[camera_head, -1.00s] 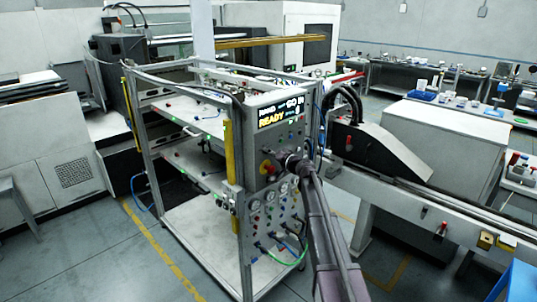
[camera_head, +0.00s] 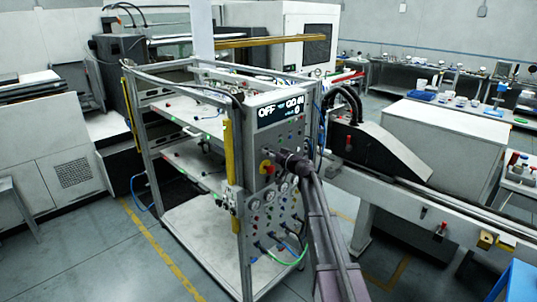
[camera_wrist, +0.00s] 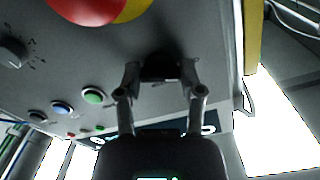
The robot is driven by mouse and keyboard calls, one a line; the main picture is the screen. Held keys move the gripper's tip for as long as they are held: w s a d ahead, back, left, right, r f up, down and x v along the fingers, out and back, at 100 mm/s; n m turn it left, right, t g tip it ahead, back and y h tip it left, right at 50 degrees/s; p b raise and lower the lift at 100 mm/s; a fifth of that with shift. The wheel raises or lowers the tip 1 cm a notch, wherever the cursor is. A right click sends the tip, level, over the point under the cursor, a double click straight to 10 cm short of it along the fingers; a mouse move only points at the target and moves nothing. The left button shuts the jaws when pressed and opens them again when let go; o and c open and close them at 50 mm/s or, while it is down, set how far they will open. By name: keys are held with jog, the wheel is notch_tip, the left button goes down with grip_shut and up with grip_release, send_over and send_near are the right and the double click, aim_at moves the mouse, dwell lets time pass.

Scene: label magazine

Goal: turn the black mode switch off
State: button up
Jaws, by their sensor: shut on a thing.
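The black mode switch (camera_wrist: 160,66) is on the grey panel in the wrist view, between the two fingertips of my gripper (camera_wrist: 163,78). The fingers are shut on it from both sides. In the head view my gripper (camera_head: 279,155) is at the panel front, just below the display (camera_head: 280,110), and hides the switch. The display reads "OFF" in white at its left, with smaller text to the right. The switch's exact turn angle is hard to make out in the dark wrist view.
A red emergency stop on a yellow base (camera_head: 266,168) is close to my gripper on the panel. Green (camera_wrist: 93,96) and blue (camera_wrist: 61,107) buttons and a grey knob (camera_wrist: 12,53) are also near. Hoses and gauges fill the lower panel. A conveyor stands to the right.

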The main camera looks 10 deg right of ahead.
jog(key=shift+w+r, duration=0.1)
jog(key=o, duration=1.1)
jog(key=shift+o, duration=0.2)
jog(key=shift+s, duration=0.2)
jog(key=v, duration=1.2)
